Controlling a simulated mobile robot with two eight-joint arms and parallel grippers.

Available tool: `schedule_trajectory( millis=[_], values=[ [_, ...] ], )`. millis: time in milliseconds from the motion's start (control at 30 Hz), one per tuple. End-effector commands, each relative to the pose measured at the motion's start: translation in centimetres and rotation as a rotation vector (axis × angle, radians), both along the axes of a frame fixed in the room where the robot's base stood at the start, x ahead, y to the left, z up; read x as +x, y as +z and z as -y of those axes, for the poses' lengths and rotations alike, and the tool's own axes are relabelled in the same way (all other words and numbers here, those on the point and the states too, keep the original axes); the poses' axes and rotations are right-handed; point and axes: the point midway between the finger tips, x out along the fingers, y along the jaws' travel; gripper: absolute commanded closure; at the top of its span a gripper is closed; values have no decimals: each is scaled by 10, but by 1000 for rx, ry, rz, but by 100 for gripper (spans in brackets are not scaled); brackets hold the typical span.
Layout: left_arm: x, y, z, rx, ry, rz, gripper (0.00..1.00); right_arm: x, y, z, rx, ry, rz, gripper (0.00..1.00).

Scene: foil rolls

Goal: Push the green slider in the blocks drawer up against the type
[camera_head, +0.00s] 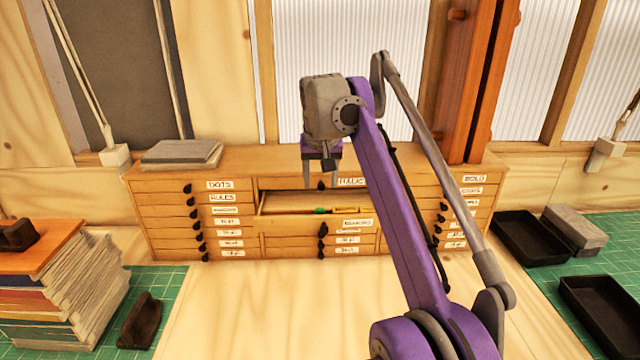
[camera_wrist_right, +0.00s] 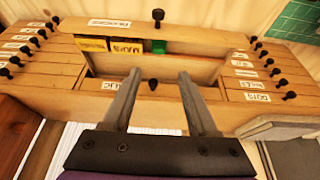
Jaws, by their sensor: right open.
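The blocks drawer (camera_head: 357,222) stands pulled out from the middle of the wooden cabinet. Inside it is the small green slider (camera_head: 320,211), which also shows in the wrist view (camera_wrist_right: 158,47). Yellow type pieces (camera_wrist_right: 126,47) lie to the slider's left in the wrist view, close to it; I cannot tell whether they touch. My right gripper (camera_head: 322,182) is open and empty, above the drawer's back part. In the wrist view its fingers (camera_wrist_right: 160,74) point toward the drawer, apart from the slider. My left gripper is in neither view.
Closed, labelled drawers with dark knobs (camera_head: 195,213) flank the open one. Grey slabs (camera_head: 182,152) lie on the cabinet top. A book stack (camera_head: 60,295) stands left, black trays (camera_head: 530,238) right. The wooden tabletop (camera_head: 270,310) in front is clear.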

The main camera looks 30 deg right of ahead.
Motion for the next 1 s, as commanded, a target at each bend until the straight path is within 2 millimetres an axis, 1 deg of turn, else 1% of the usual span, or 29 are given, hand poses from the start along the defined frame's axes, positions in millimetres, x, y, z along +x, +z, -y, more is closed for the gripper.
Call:
schedule_trajectory(
  millis=[167, 200, 267, 333, 400, 500, 600, 700, 733, 800, 867, 1000],
  values=[
    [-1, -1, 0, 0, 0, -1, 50, 0, -1, 0, 1, 0, -1, 41],
    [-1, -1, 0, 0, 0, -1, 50, 0, -1, 0, -1, 1, -2, 48],
    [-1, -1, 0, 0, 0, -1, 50, 3, -3, -3, -7, 0, -13, 59],
    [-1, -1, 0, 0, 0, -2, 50, 12, -9, -14, -30, -5, -50, 72],
    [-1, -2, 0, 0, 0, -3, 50, 24, -17, -31, -80, -22, -107, 84],
    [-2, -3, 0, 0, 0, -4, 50, 42, -26, -58, -186, -71, -174, 100],
    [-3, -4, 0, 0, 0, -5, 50, 56, -29, -82, -294, -127, -201, 100],
    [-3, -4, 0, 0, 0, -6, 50, 64, -28, -98, -372, -172, -201, 100],
    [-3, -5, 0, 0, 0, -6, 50, 65, -29, -101, -386, -182, -199, 100],
    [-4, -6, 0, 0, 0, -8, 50, 66, -30, -102, -405, -197, -198, 100],
    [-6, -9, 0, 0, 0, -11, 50, 66, -34, -100, -410, -201, -197, 100],
    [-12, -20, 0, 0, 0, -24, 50, 67, -54, -86, -408, -202, -200, 100]
  ],
)
